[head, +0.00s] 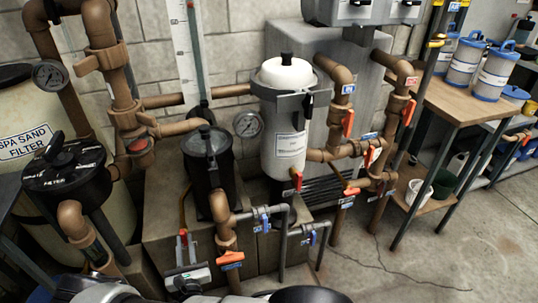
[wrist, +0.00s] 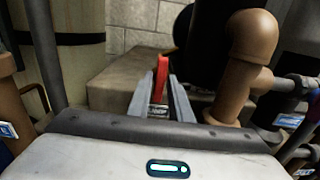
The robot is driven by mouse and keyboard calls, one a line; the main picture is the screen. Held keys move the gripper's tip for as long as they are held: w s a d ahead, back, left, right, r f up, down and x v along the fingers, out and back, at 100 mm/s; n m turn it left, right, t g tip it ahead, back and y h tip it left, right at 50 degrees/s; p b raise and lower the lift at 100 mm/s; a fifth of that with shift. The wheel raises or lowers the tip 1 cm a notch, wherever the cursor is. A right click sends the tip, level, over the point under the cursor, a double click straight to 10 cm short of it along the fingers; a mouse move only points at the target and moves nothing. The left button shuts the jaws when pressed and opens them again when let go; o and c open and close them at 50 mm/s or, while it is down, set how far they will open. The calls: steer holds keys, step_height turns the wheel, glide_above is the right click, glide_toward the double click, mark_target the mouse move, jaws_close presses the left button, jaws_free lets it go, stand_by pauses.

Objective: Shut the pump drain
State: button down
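A red lever handle (wrist: 162,72) stands upright in the wrist view, with grey metal below it. It also shows in the head view (head: 183,238), low and in front of the black pump strainer (head: 208,160). My gripper (wrist: 160,90) is open, one finger on each side of the red handle, with small gaps between fingers and handle. In the head view my gripper (head: 186,256) is at the bottom, left of the brown pipe. I cannot read a label that names this handle as the pump drain. The valve body is mostly hidden behind my gripper.
A brown pipe (wrist: 240,75) rises close on the right. An orange handle (head: 231,260) and blue-handled valves (head: 264,222) are to the right. The sand filter tank (head: 28,125) is at left, a concrete block (wrist: 110,82) behind. Open floor (head: 440,250) lies far right.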

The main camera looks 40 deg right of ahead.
stand_by(0.3)
steer(key=m+p, duration=0.1)
steer(key=m, duration=0.2)
steer(key=shift+r+p, duration=0.2)
steer(key=shift+p, duration=0.15)
steer(key=m+p, duration=0.2)
steer(key=m, duration=0.4)
steer(key=m+p, duration=0.1)
steer(key=m, duration=0.4)
steer(key=shift+m+p, duration=0.4)
steer(key=m, duration=0.3)
steer(key=shift+f+m+p, duration=0.2)
steer(key=shift+m+p, duration=0.15)
steer(key=shift+m, duration=0.05)
steer(key=c, duration=1.7)
jaws_free()
